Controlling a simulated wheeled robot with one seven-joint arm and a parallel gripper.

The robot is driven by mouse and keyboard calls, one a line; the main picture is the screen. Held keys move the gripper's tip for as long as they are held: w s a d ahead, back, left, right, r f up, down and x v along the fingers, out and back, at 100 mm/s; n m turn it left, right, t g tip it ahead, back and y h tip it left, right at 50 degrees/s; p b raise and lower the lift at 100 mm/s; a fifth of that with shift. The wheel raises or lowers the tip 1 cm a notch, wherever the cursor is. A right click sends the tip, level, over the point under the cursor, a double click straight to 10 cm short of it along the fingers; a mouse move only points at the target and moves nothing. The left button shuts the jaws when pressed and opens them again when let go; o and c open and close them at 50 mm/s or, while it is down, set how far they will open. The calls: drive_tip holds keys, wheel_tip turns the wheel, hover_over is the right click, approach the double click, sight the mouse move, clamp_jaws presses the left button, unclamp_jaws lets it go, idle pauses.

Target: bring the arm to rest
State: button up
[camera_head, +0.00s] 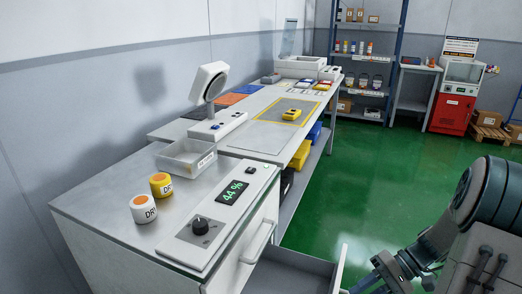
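My arm (492,205) shows at the lower right and reaches down and left over the green floor. My gripper (364,284) is at the bottom edge, just right of an open drawer's front panel (339,268). Its fingertips are partly cut off, so I cannot tell whether it is open or shut or whether it touches the drawer.
The drawer hangs open from a grey cabinet with a panel reading 44 % (233,192). On top are a white DRY jar (143,209), a yellow-and-orange jar (161,186) and a grey tray (187,158). A long bench (255,134) continues behind. Green floor (370,180) is clear.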

drive_tip(key=s+a+r+t+h+p, duration=0.2)
drive_tip(key=r+p, duration=0.3)
drive_tip(key=r, duration=0.4)
drive_tip(key=s+a+r+n+t+h+p, duration=0.1)
drive_tip(key=s+a+r+h+p, duration=0.2)
drive_tip(key=r, duration=0.7)
drive_tip(key=s+a+r+t+h+p, duration=0.2)
drive_tip(key=a+r+h+p, duration=0.3)
drive_tip(key=r+p, duration=0.3)
wheel_tip(320, 180, up, 2)
drive_tip(key=shift+s+r+n+t+h, duration=0.15)
drive_tip(key=shift+s+n+t+h, duration=0.15)
drive_tip(key=shift+s+h, duration=0.2)
drive_tip(key=shift+a, duration=0.15)
